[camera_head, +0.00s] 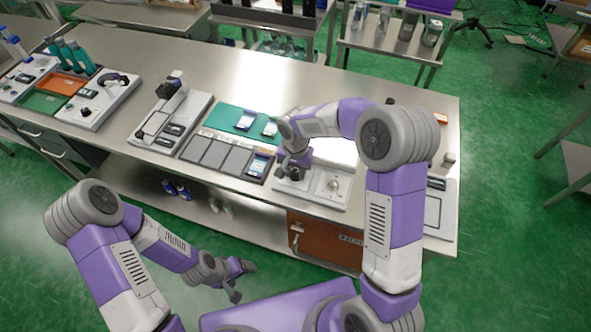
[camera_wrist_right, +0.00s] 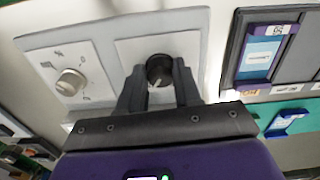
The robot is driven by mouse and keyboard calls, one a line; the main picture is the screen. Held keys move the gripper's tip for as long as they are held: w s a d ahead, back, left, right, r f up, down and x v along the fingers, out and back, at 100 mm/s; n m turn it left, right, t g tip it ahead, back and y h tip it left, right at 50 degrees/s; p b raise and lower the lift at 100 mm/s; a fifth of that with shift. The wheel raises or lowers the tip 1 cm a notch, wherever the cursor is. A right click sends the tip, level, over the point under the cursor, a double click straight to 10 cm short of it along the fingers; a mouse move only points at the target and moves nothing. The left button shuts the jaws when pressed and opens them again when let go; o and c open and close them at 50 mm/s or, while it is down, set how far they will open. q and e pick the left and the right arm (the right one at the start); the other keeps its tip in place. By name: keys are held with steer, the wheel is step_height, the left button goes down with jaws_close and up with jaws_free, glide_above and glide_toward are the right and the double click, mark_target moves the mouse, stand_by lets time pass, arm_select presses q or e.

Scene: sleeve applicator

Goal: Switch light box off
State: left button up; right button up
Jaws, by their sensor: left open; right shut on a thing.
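The light box (camera_head: 318,195) stands at the front edge of the bench, and its upper surface (camera_head: 345,150) glows bright white. Its front panel (camera_wrist_right: 110,40) carries a black knob (camera_wrist_right: 160,68) and a pale dial (camera_wrist_right: 70,82) with a printed scale. The dial also shows in the head view (camera_head: 333,185). My right gripper (camera_wrist_right: 158,78) is shut on the black knob, with one finger on each side of it. In the head view my right gripper (camera_head: 292,172) partly covers the knob. My left gripper (camera_head: 235,285) hangs open and empty in front of the bench.
A dark tray (camera_head: 214,156) with grey slots and a phone-like device (camera_head: 260,164) lies just left of the light box. A green mat (camera_head: 228,117) lies behind it. A scale-like device (camera_head: 440,205) stands to the right.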

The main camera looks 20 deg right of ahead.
steer(key=shift+n, duration=0.3)
steer(key=n+p, duration=0.1)
steer(key=n, duration=0.5)
steer(key=shift+d, duration=0.1)
steer(key=n, duration=0.3)
steer(key=shift+n, duration=0.4)
steer(key=shift+d+n+p, duration=0.1)
steer(key=shift+n+p, duration=0.45)
steer(key=shift+n, duration=1.35)
steer(key=o, duration=1)
steer(key=shift+o, duration=0.2)
steer(key=shift+r, duration=0.15)
